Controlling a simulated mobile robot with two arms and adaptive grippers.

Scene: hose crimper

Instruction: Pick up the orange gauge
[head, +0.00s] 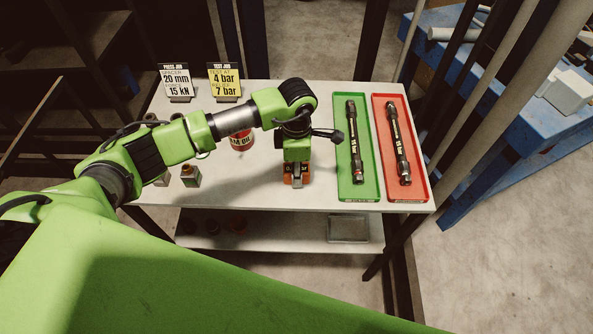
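My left gripper (297,182) points down over the white table top (245,192), left of the green tray. Orange patches of what looks like the orange gauge (288,179) show at its fingertips, low at the table. The gripper covers most of that orange thing, so its shape and dial are hidden. I cannot tell whether the fingers are closed on it or just around it. My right gripper is not in view.
A green tray (343,189) and a red tray (419,190) each hold a dark hose, at right. Small blocks (190,177) stand at left, two sign cards (224,82) at the back. The front middle is clear.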

